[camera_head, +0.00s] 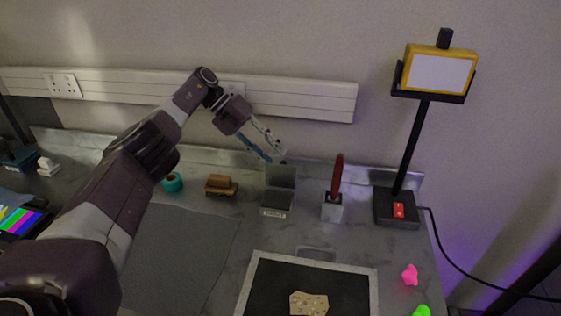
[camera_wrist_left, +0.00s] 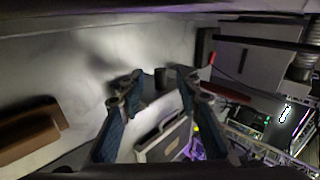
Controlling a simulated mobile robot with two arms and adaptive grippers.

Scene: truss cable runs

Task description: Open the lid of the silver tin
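The silver tin (camera_head: 274,211) stands near the back of the grey worktop, with a small label on its front. Its lid (camera_head: 281,176) stands up at the back, and a dark inside shows in front of it. My left gripper (camera_head: 270,154) is just above and behind the raised lid, its fingers apart with nothing between them. In the left wrist view, my left gripper (camera_wrist_left: 155,85) has its two blue-padded fingers spread, and the tin (camera_wrist_left: 163,138) shows below and between them. My right gripper is in neither view.
A brown brush (camera_head: 221,185) and a teal roll (camera_head: 172,183) are left of the tin. A red-handled tool in a holder (camera_head: 332,211) and a lamp stand (camera_head: 396,208) are on the right. A dark, pale-framed board (camera_head: 309,276) lies in front.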

